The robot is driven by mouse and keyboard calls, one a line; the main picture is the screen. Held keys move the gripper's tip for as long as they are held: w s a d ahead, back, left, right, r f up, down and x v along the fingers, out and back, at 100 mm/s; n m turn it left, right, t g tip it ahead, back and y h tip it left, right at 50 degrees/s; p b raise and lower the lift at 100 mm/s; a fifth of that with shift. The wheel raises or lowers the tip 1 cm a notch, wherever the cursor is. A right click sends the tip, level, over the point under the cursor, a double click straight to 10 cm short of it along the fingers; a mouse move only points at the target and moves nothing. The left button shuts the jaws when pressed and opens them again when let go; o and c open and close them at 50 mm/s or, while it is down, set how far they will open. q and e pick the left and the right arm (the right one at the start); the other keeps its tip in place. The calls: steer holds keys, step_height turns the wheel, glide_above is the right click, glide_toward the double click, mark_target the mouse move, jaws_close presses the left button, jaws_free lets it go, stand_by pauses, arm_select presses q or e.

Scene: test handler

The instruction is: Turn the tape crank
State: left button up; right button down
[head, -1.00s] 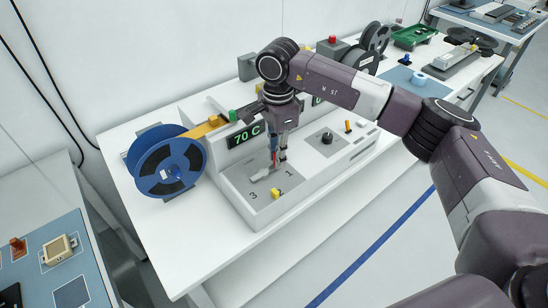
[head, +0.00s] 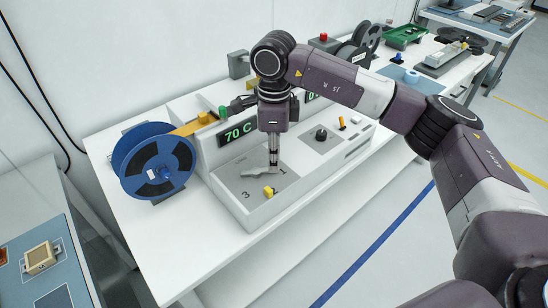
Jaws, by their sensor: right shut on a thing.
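The tape machine (head: 225,192) is a long white unit on the white table, with a sunken grey panel marked with numbers on its left part. A light grey crank arm (head: 254,174) lies over this panel. My right gripper (head: 274,169) points down over the panel and is shut at the right end of the crank; its fingers hide the grip itself. A small yellow block (head: 268,191) sits at the panel's front edge. A blue reel (head: 153,163) with yellow tape (head: 188,129) stands at the machine's left end. My left gripper is not in view.
A green display (head: 238,132) reading 70 C stands behind the panel. A black knob (head: 321,134) and an orange lever (head: 341,123) are to the right. My right arm crosses above the machine. The table front (head: 215,245) is bare.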

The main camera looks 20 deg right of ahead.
stand_by(0.3)
steer(key=c, duration=1.8)
jaws_free()
step_height(320, 180, up, 12)
steer(key=shift+r, duration=0.1)
steer(key=shift+s, duration=0.1)
